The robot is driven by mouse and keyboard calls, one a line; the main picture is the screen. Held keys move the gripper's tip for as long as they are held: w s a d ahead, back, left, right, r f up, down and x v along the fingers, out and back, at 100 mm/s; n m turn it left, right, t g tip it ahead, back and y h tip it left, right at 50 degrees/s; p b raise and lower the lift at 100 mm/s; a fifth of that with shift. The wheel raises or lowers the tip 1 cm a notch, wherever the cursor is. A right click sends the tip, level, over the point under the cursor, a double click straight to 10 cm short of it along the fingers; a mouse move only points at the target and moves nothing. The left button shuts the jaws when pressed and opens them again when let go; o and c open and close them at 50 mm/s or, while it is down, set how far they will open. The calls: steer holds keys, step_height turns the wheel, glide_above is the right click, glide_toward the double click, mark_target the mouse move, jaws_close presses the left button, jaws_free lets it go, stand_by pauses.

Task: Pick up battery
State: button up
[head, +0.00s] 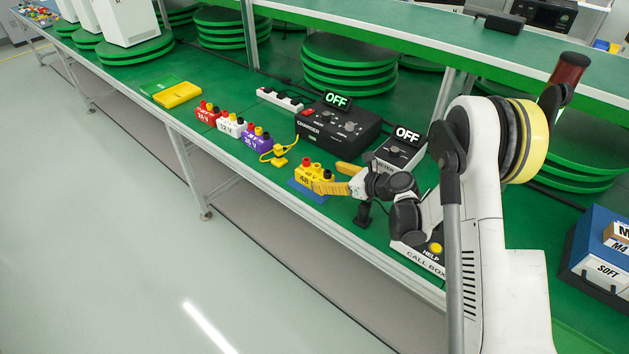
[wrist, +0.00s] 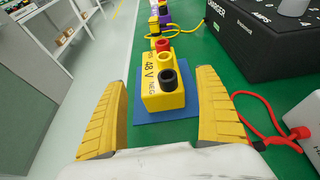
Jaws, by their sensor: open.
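A yellow battery marked 48 V (head: 305,174) stands upright on a blue mat (head: 297,187) near the bench's front edge. In the wrist view, the battery (wrist: 161,100) shows its red and black terminals on top and the blue mat (wrist: 197,107) under it. My gripper (head: 326,176) is open, with yellow fingers, close to the battery on its right side. In the wrist view, the fingers of my gripper (wrist: 161,82) stand wide to the battery's left and right, with visible gaps. Red (head: 207,114), white (head: 231,125) and purple (head: 257,139) batteries stand in a row further left.
The charger (head: 338,127) marked OFF and a smaller OFF meter box (head: 399,153) stand behind the battery. A yellow plug (head: 280,161) with its cable lies left of it. A red cable (wrist: 262,128) runs right of my gripper.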

mark_target(318, 174)
steer(key=b+x, duration=0.2)
steer(key=x, duration=0.4)
steer(key=c, duration=1.5)
